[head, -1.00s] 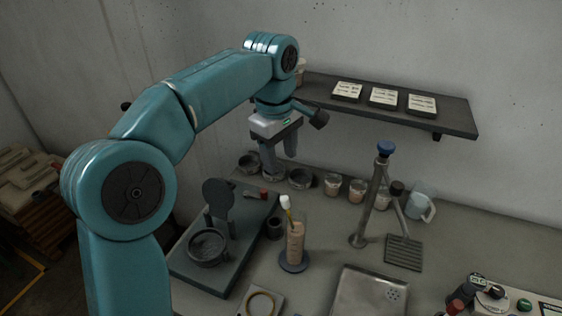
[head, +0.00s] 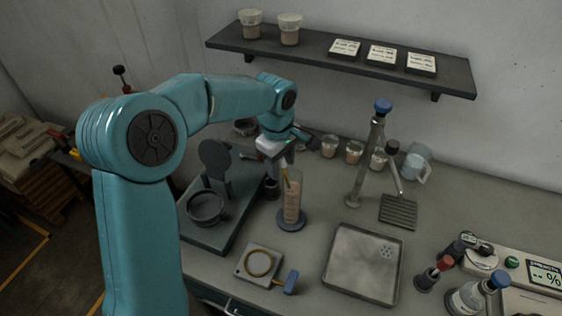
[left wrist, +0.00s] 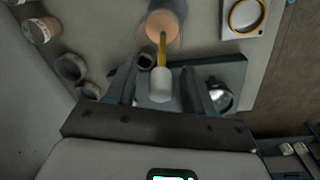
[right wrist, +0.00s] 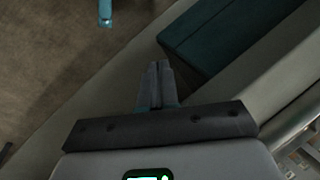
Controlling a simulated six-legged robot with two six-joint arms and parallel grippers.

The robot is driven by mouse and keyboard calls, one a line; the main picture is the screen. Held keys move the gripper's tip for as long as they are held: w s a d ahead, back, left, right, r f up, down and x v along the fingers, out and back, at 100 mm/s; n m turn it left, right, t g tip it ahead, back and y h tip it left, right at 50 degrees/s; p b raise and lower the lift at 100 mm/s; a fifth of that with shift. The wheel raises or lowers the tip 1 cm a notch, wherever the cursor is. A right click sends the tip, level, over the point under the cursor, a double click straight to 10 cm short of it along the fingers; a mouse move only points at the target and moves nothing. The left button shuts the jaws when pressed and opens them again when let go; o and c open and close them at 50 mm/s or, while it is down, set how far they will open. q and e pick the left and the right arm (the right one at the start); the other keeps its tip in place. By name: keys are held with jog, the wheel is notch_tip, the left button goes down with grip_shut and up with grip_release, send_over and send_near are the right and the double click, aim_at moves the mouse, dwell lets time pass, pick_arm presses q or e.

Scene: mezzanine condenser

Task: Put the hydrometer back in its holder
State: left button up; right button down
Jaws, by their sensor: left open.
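The hydrometer (head: 286,181) has a yellow stem and stands in a clear cylinder of brownish liquid (head: 291,210) on a round base. In the left wrist view its white bulb-like top (left wrist: 160,86) lies between the two fingers. My left gripper (head: 281,165) is open around that top, with gaps on both sides; it also shows in the left wrist view (left wrist: 159,80). In the head view the gripper hides the top. A small dark cup (head: 271,189) stands beside the cylinder; I cannot tell whether it is the holder. My right gripper (right wrist: 158,68) is shut and empty.
A dark platform (head: 222,232) with a round pan (head: 206,206) and upright disc stands left of the cylinder. A ring plate (head: 246,273) is in front, a metal tray (head: 345,287) and tap stand (head: 370,165) to the right. A shelf (head: 300,51) hangs behind.

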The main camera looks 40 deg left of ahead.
pick_arm(q)
jog(key=shift+s, duration=0.2)
jog(key=shift+w+d+f, duration=0.1)
jog(key=shift+w, duration=0.2)
grip_shut()
jog(key=shift+s+r, duration=0.2)
jog(key=shift+w+r, duration=0.15)
jog(key=shift+r, duration=2.25)
notch_tip(320, 180, up, 12)
